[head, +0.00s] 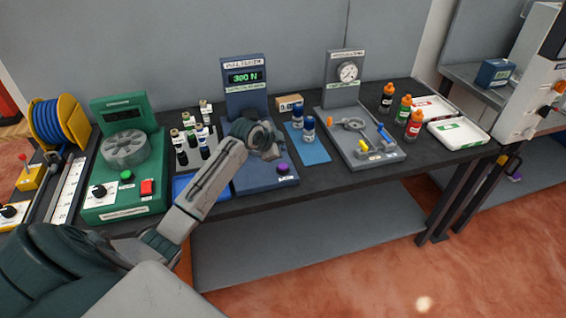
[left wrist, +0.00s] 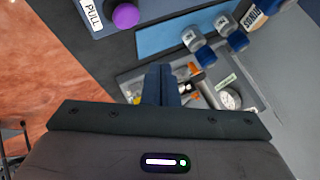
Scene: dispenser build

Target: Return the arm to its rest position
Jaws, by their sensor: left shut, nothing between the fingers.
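My left arm (head: 205,190) reaches in from the lower left of the head view, stretched out over the bench. Its gripper (head: 272,150) is in front of the blue pull tester with the green 300 N display (head: 245,77), covering part of its base. In the left wrist view the two dark fingers (left wrist: 160,70) are together with nothing between them. The purple button (head: 282,168) of the tester is just below the gripper and also shows in the wrist view (left wrist: 125,16). My right gripper is in neither view.
A blue mat (head: 314,155) with blue-and-white bottles (head: 308,132) lies to the right, beside a grey gauge station (head: 362,155). Small bottles (head: 190,127) and a green dial machine (head: 125,190) stand left. Orange-capped bottles (head: 413,126) and white trays (head: 458,134) are farther right. Floor in front is clear.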

